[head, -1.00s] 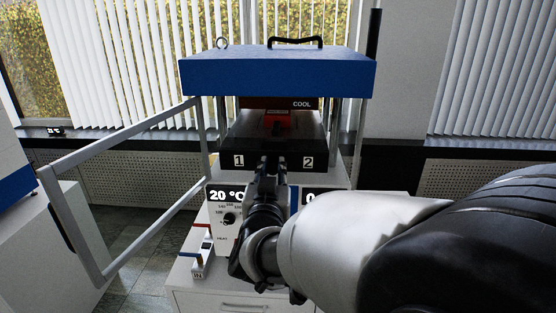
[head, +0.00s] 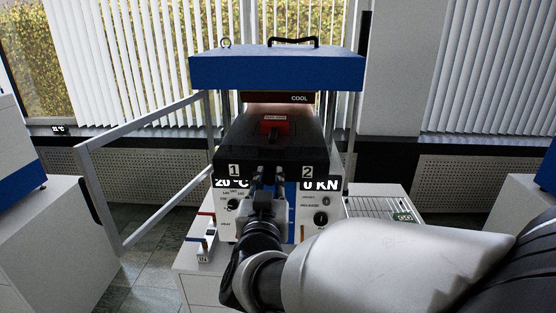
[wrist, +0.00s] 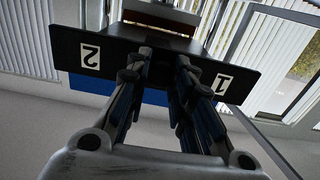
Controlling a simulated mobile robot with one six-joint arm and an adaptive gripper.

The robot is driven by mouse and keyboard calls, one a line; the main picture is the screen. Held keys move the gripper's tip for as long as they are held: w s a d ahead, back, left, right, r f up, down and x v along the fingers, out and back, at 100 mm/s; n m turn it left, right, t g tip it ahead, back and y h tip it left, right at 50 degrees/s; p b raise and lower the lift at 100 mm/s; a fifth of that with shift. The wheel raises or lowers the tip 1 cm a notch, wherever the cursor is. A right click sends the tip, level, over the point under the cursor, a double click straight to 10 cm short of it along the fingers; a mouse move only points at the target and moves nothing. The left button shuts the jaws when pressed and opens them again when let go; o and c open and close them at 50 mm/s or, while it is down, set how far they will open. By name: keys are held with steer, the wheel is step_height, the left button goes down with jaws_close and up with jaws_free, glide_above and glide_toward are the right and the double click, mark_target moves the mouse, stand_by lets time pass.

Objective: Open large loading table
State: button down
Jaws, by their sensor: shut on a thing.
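The large loading table (head: 237,146) is the black slab with a front plate marked 1 and 2. It sticks out of the press toward me, its rear still under the cool block. My gripper (head: 269,172) is at the middle of the front plate, between the two numbers, shut on the table's front. The wrist view shows the black plate (wrist: 112,53) with both fingers (wrist: 163,62) against its middle. The exact part gripped is hidden by the fingers.
A red labelled block (head: 276,124) sits on the table. The press has a blue top (head: 275,72) and an open frame door (head: 100,200) swung to the left. Knobs and displays (head: 320,218) are below the table. White cabinets (head: 55,210) stand at both sides.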

steer(key=shift+f, duration=0.1)
steer(key=c, duration=1.4)
jaws_free()
steer(key=shift+s, duration=0.1)
steer(key=s, duration=1.2)
steer(key=shift+a, duration=0.25)
steer(key=shift+w, duration=0.1)
steer(key=s+d+f+g, duration=0.5)
steer(key=s+d+g, duration=0.1)
steer(key=s+d, duration=0.2)
steer(key=s+d+f+g, duration=0.5)
steer(key=s+d+g, duration=0.2)
steer(key=s+d, duration=0.2)
steer(key=shift+s+d+f+y, duration=0.3)
steer(key=shift+s+f, duration=0.1)
steer(key=shift+s, duration=0.35)
